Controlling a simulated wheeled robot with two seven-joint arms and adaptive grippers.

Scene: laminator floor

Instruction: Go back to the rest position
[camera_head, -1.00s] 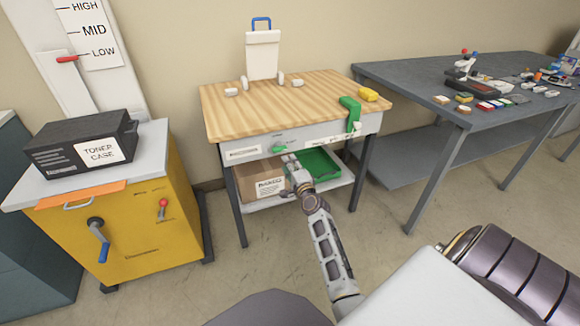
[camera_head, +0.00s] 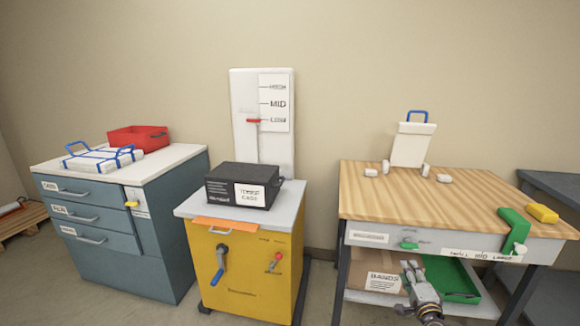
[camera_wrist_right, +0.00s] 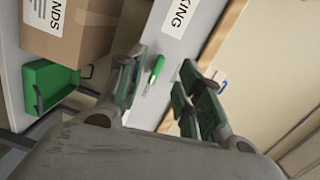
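My right gripper (camera_head: 408,273) shows at the bottom right of the head view, in front of the wooden-topped table (camera_head: 375,200). It is by the cardboard box (camera_head: 382,268) marked BANDS and the green tray (camera_head: 450,282) on the table's lower shelf. In the right wrist view its two green-padded fingers (camera_wrist_right: 160,88) stand apart. Nothing is between them but background, including a green handle (camera_wrist_right: 156,68) on the table's front. The box (camera_wrist_right: 95,25) and the green tray (camera_wrist_right: 45,85) are to the left there. My left gripper is not in view.
A yellow cabinet (camera_head: 235,270) with a black toner case (camera_head: 240,185) stands left of the table. A grey-blue drawer cabinet (camera_head: 90,240) is further left, with a red bin (camera_head: 137,138) on top. A dark table (camera_head: 555,188) is at the far right edge.

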